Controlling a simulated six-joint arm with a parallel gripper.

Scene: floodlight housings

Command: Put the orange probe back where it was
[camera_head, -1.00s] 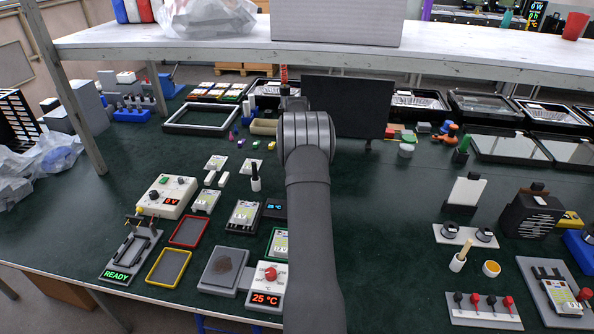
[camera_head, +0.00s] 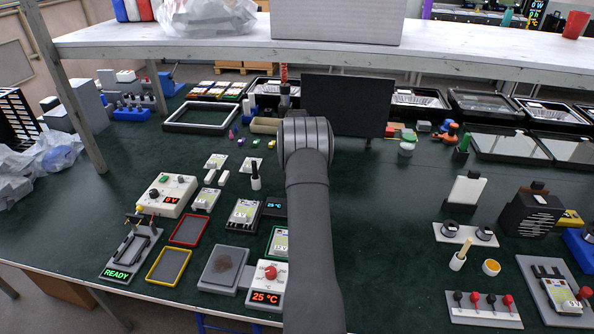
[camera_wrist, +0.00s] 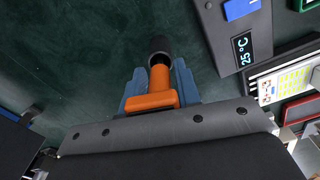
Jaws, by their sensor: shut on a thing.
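The orange probe (camera_wrist: 158,85) is held in my gripper (camera_wrist: 160,82) in the wrist view. It has an orange body with a wider orange block near the palm and a dark, round end (camera_wrist: 160,48) pointing away from me. The blue-grey fingers are shut on it, one on each side. Dark green bench top shows beyond the dark end, with no contact visible. In the head view my arm hides the gripper and the probe. I cannot tell which place the probe came from.
A dark unit reading 25 °C (camera_wrist: 243,50) lies right of the probe; its display also shows in the head view (camera_head: 275,206). A black screen (camera_head: 346,105) stands behind my arm. The bench (camera_head: 385,215) is clear right of my arm. A white shelf (camera_head: 180,40) spans above.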

